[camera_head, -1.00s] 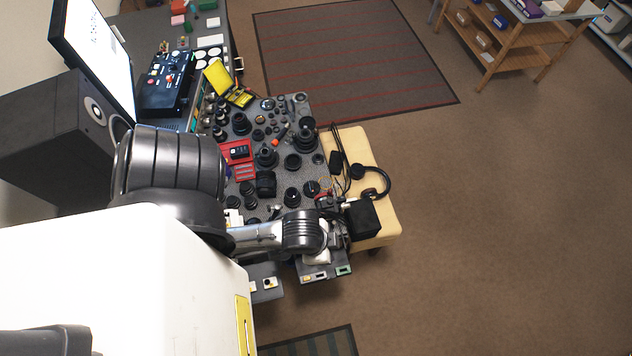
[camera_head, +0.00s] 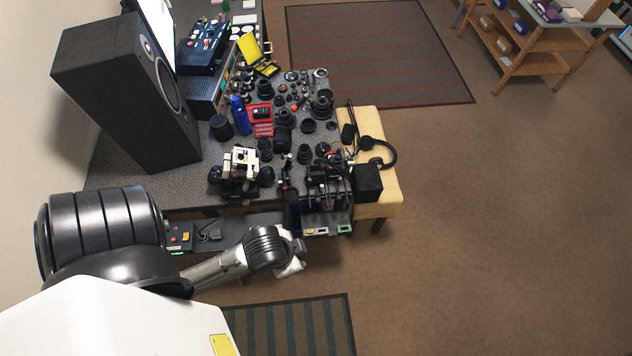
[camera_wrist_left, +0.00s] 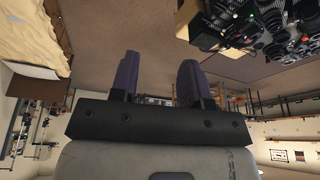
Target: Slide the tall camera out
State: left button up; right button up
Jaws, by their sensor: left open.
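My left gripper (camera_head: 291,262) is off the table's front edge in the head view, clear of the things on the table. In the left wrist view its two purple fingers (camera_wrist_left: 157,80) stand apart with nothing between them. Several dark camera and lens parts (camera_head: 325,178) crowd the table's front right corner, next to a black box (camera_head: 367,182). I cannot tell which of them is the tall camera. My right gripper is in neither view.
A white device (camera_head: 240,165) stands near the table's front edge. Headphones (camera_head: 378,150) rest on the cream bench (camera_head: 386,203). Floor at right is clear.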

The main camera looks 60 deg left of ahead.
pick_arm(q)
jog(key=shift+w+a, duration=0.15)
jog(key=shift+a, duration=0.1)
jog(key=shift+d, duration=0.1)
